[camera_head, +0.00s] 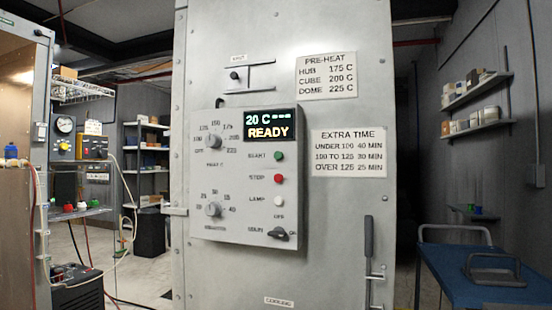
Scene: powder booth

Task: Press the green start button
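The green start button (279,156) is on the right side of a grey control panel (225,222), beside the label START. The panel is mounted on the front of a tall grey oven cabinet (340,240). A display (269,125) above the button reads 20 C and READY. Below the green button are a red stop button (279,179), a white lamp button (278,201) and a black main rotary switch (279,233). Two dials, the upper one (214,141) and the lower one (214,209), are on the panel's left. My gripper is not in view.
A vertical door handle (369,245) stands out right of the panel. A blue cart (480,270) is at the lower right. Shelves with equipment (82,212) and hoses stand at the left. Two paper charts (348,152) (326,74) are on the cabinet.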

